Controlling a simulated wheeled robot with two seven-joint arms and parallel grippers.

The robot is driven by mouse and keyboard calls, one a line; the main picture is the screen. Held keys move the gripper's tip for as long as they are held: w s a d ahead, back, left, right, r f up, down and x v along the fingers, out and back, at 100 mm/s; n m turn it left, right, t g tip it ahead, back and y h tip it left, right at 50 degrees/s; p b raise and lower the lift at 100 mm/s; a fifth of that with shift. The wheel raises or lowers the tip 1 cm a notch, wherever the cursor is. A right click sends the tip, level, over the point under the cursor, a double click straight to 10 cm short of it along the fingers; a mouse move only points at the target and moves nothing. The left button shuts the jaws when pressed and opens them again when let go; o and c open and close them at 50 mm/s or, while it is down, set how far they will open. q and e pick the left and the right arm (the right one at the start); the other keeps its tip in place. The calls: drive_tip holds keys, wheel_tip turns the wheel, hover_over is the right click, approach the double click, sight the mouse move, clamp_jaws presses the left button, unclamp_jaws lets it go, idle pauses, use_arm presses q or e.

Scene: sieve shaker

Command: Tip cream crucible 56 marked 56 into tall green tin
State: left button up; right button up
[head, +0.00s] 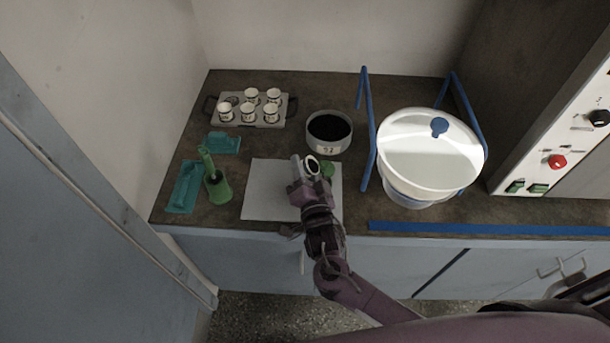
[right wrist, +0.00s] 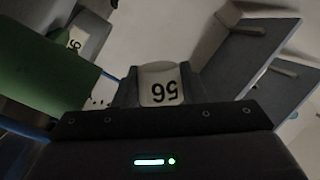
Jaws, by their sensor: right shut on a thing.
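My right gripper (head: 310,172) is shut on cream crucible 56 (head: 312,165), held above the white sheet. The crucible's round mouth and dark inside show in the head view. In the right wrist view the crucible (right wrist: 160,85) sits between the fingers, and its 56 label appears upside down. A large green surface (right wrist: 45,75) shows close at left in the wrist view. I cannot tell whether the crucible's mouth is over the tin. My left gripper is not in view.
A grey tray (head: 284,112) holds several marked cups at the back left. A dark-filled round pan (head: 329,146) stands behind the gripper. A white tub (head: 430,160) stands between blue rails (head: 367,140) at right. A green brush holder (head: 217,188) and teal pieces (head: 184,187) are at left.

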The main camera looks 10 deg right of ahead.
drive_tip(key=m+b, duration=0.2)
drive_tip(key=m+t+b, duration=0.1)
drive_tip(key=m+b, duration=0.1)
drive_tip(key=b, duration=0.1)
drive_tip(key=shift+d+f+m+h, duration=0.1)
drive_tip(key=shift+f+m+h, duration=0.1)
drive_tip(key=shift+m+h, duration=0.1)
drive_tip(key=m+h+b, duration=0.1)
drive_tip(key=m+b, duration=0.2)
drive_tip(key=shift+s+d+t, duration=0.1)
drive_tip(key=shift+d+t, duration=0.05)
drive_tip(key=shift+t, duration=0.25)
drive_tip(key=m+b, duration=0.1)
drive_tip(key=m+h+b, duration=0.1)
drive_tip(key=m, duration=0.1)
drive_tip(key=shift+d+r+b, duration=0.1)
drive_tip(key=shift+d+b, duration=0.15)
drive_tip(key=shift+b, duration=0.15)
drive_tip(key=shift+s+d+r+m+h+b, duration=0.2)
drive_tip(key=shift+m+b, duration=0.25)
drive_tip(key=shift+m, duration=0.3)
drive_tip(key=shift+w+d+r+m+h+b, duration=0.1)
drive_tip(key=shift+r+m+h+b, duration=0.3)
drive_tip(key=shift+m, duration=0.35)
drive_tip(key=shift+f, duration=0.1)
